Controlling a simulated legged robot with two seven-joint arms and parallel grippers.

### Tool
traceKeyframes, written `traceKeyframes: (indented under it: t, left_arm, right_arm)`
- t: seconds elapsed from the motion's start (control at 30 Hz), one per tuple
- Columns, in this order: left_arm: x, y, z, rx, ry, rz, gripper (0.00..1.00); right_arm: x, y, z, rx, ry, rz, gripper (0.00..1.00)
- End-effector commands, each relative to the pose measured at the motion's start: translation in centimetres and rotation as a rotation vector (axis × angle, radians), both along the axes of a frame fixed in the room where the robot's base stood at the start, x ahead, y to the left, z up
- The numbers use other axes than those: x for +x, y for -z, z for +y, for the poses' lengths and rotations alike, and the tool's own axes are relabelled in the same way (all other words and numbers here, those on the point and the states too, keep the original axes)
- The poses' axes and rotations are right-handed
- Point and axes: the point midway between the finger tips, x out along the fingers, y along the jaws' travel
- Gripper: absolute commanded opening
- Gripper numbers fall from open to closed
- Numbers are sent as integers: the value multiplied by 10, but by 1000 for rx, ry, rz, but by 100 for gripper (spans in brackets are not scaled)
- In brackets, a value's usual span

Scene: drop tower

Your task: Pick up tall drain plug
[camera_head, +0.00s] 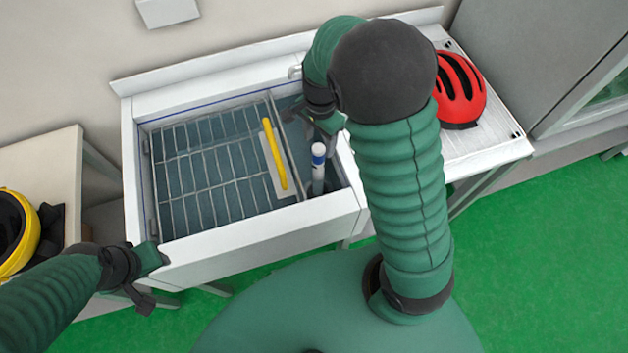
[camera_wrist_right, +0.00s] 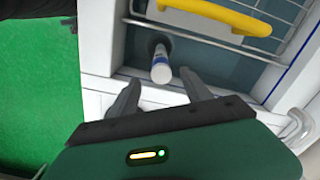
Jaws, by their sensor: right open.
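The tall drain plug (camera_head: 318,165) is a slim white upright cylinder with a blue band near its top. It stands in the right part of the sink basin, beside the wire rack. It also shows in the right wrist view (camera_wrist_right: 161,64), just beyond my fingertips. My right gripper (camera_wrist_right: 161,83) is open and empty, with the plug in line with the gap between its fingers. In the head view my right gripper (camera_head: 318,118) is partly hidden by its own arm, close to the plug. My left gripper (camera_head: 156,282) is open and empty by the sink's front left corner.
The wire rack (camera_head: 195,175) covers most of the basin, with a yellow-handled trowel (camera_head: 274,155) on it. The white sink rim (camera_head: 250,238) surrounds the basin. A red helmet (camera_head: 458,90) rests on the right counter. A yellow-and-black object (camera_head: 18,232) lies on the left table.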

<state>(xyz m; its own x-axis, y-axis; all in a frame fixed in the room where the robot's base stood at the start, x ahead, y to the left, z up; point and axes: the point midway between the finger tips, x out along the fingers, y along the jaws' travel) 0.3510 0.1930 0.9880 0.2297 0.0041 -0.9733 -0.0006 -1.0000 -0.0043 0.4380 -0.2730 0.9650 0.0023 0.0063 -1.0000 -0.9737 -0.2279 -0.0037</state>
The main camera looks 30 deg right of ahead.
Motion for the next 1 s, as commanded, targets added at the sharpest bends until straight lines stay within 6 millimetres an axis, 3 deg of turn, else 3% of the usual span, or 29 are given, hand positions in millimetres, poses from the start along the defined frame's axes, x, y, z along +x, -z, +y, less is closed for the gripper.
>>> traceKeyframes:
  t: [0.1, 0.2, 0.37, 0.6, 0.87, 1.0]
  left_arm:
    - [0, 5, 0, 0, 0, 0, 36]
    - [0, 6, 0, 0, 0, 0, 36]
    - [0, 7, 0, 0, -1, 0, 36]
    - [0, 8, 0, 0, -1, 0, 36]
    - [0, 8, 0, 0, 0, 0, 36]
    - [0, 8, 0, 0, 0, 0, 36]
  right_arm:
    - [0, 35, 1, -2, -1, 7, 57]
    - [2, 55, 2, -3, -2, 7, 57]
    - [2, 70, 1, -3, -2, 3, 57]
    - [2, 112, -3, -1, -2, 4, 57]
    - [2, 118, -2, -2, -3, 1, 57]
    - [2, 118, -2, -2, -3, 1, 41]
